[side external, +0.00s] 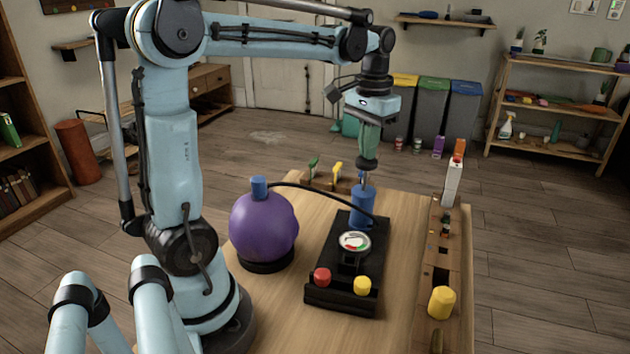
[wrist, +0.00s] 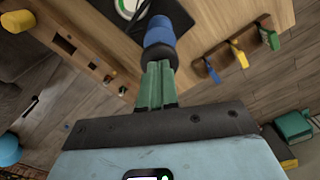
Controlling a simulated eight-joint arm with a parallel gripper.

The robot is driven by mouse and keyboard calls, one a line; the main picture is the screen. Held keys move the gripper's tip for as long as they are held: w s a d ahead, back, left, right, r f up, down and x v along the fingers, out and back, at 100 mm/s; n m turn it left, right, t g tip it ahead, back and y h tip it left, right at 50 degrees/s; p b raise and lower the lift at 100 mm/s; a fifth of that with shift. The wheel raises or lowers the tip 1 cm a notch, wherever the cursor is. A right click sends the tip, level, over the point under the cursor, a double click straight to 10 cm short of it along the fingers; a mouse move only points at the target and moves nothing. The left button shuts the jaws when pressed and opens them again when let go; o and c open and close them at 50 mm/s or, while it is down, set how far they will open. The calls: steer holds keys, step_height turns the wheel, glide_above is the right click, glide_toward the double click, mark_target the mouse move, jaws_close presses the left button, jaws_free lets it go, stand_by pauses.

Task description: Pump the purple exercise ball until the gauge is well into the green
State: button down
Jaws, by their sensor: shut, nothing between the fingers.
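The purple ball (side external: 262,230) sits in a dark ring on the wooden table, with a blue fitting (side external: 259,188) on top. A black hose (side external: 320,191) runs from the fitting toward the pump. The blue pump cylinder (side external: 362,208) stands upright on a black base (side external: 374,262); it also shows in the wrist view (wrist: 158,31). A thin rod joins it to a dark knob (side external: 367,163). My gripper (side external: 368,150) is shut and empty, its green fingertips at the top of the knob; contact is unclear. The round gauge (side external: 354,241) has red and green sectors; its needle is too small to read.
A red button (side external: 322,277) and a yellow button (side external: 362,286) are on the base's front. A wooden rail (side external: 428,290) on the right carries a yellow cylinder (side external: 441,302) and a white-and-orange item (side external: 454,180). A rack with coloured pieces (wrist: 228,55) stands behind the pump.

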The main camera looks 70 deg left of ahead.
mark_target(366, 167)
steer(key=shift+f, duration=2.55)
steer(key=shift+r, duration=3.3)
steer(key=shift+f, duration=0.15)
steer(key=shift+f, duration=3.15)
steer(key=shift+r, duration=3.3)
